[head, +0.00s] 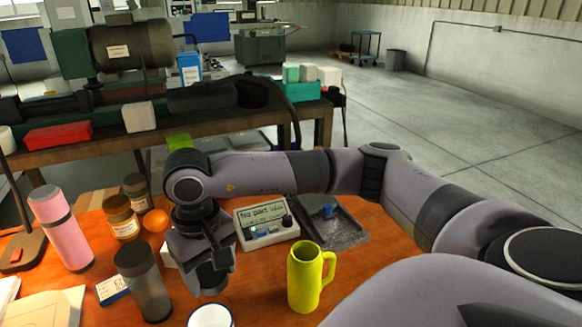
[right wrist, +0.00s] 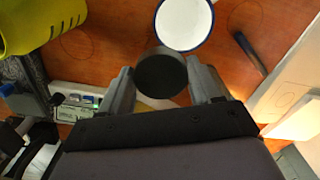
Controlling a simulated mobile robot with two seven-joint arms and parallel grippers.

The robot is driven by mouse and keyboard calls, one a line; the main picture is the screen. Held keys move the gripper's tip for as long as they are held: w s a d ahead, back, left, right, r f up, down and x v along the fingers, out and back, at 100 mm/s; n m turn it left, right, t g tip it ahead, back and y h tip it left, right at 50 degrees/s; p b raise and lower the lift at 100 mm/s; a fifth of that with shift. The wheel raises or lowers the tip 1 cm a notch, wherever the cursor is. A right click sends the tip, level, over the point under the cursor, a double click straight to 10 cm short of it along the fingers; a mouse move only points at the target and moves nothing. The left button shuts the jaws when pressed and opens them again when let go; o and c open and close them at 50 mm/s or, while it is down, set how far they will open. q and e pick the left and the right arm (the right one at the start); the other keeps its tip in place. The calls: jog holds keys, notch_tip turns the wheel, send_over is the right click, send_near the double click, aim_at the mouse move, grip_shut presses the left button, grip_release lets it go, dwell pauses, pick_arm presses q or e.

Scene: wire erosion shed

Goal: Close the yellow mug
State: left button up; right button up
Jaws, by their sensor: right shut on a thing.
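The yellow mug (head: 304,280) stands upright on the orange-brown table, with its handle to the right and its mouth uncovered. Part of it also shows at the upper left of the right wrist view (right wrist: 28,24). My right gripper (head: 207,268) is left of the mug, above the table. In the right wrist view its fingers are shut on a dark round piece (right wrist: 160,74), whose flat face shows; its depth is hard to tell. My left gripper is not in view.
A white blue-rimmed vessel (head: 210,316) stands at the near edge of view. A grey tumbler (head: 143,284), pink bottle (head: 62,228), jars (head: 121,218) and an orange ball (head: 156,223) are left. A display box (head: 265,222) and dark tray (head: 335,222) are behind the mug.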

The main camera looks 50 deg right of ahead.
jog(key=shift+s+f+n, duration=0.1)
jog(key=shift+f+n, duration=0.15)
jog(key=shift+n, duration=0.05)
